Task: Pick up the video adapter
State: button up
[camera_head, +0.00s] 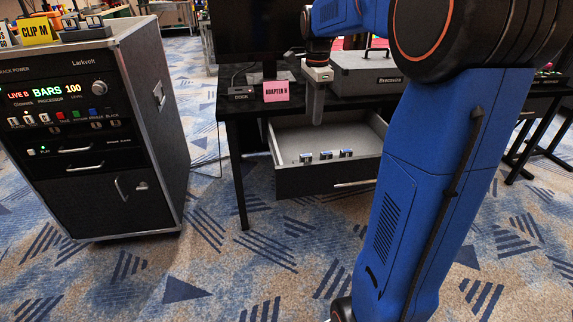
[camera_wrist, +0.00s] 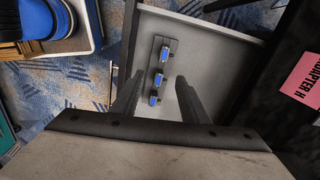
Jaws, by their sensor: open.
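Several small blue video connectors sit in a row on a dark grey strip (camera_wrist: 157,92) inside an open desk drawer (camera_head: 283,144). In the head view they show as small blue-and-white pieces (camera_head: 326,155) on the drawer floor. I cannot tell whether they are separate adapters or one piece. My gripper (camera_head: 317,120) points down above the drawer, at its back edge in the head view. In the wrist view my gripper (camera_wrist: 157,84) is open and empty, with a finger on each side of the row. It looks apart from the connectors.
A pink card (camera_head: 277,91) reading "ADAPTER" and a last letter stands on the desk, left of a grey case (camera_head: 366,74). A monitor (camera_head: 256,30) stands behind. A rack cabinet (camera_head: 85,125) is at the left. Drawer walls surround the connectors. The carpet before the drawer is clear.

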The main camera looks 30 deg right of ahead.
jog(key=w+m, duration=0.1)
jog(key=w, duration=0.1)
send_near(306, 155)
jog(key=f, duration=0.5)
jog(key=shift+w+d, duration=0.15)
jog(key=shift+w, duration=0.15)
jog(key=shift+s+f, duration=0.15)
jog(key=shift+f, duration=1.2)
jog(key=shift+s+f, duration=0.1)
jog(key=shift+f, duration=1.3)
grip_shut()
